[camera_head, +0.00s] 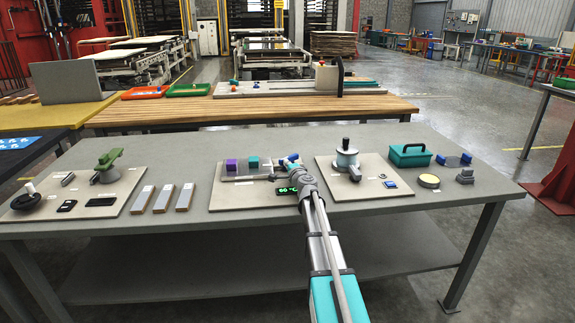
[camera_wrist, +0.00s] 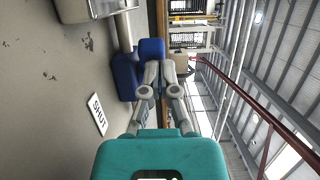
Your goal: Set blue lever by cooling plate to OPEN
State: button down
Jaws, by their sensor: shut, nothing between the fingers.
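The blue lever (camera_head: 289,159) is at the right end of the cooling plate (camera_head: 236,178), partly hidden behind my arm. In the wrist view the blue lever (camera_wrist: 151,48) is a blue block with a second blue part beside it, just beyond my fingertips. My gripper (camera_wrist: 161,66) is shut and empty, its tips overlapping the lever's blue in the picture. I cannot tell whether they touch it. A white label reading SHUT (camera_wrist: 97,114) is on the surface left of the fingers. No OPEN label can be read.
A purple block (camera_head: 232,165) and a teal block (camera_head: 253,162) sit on the plate. A green display (camera_head: 287,190) is beside my arm. To the right are a board with a round device (camera_head: 346,160), a teal case (camera_head: 410,154) and another blue piece (camera_head: 459,159).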

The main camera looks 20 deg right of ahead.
aim_at(279, 161)
jog(key=shift+w+a, duration=0.85)
jog(key=shift+w, duration=0.4)
jog(key=shift+a, duration=0.1)
jog(key=shift+s+a, duration=0.8)
jog(key=shift+a, duration=0.7)
jog(key=shift+s+a, duration=0.75)
jog(key=shift+a, duration=0.7)
jog(key=shift+s+a, duration=0.8)
jog(key=shift+a, duration=0.7)
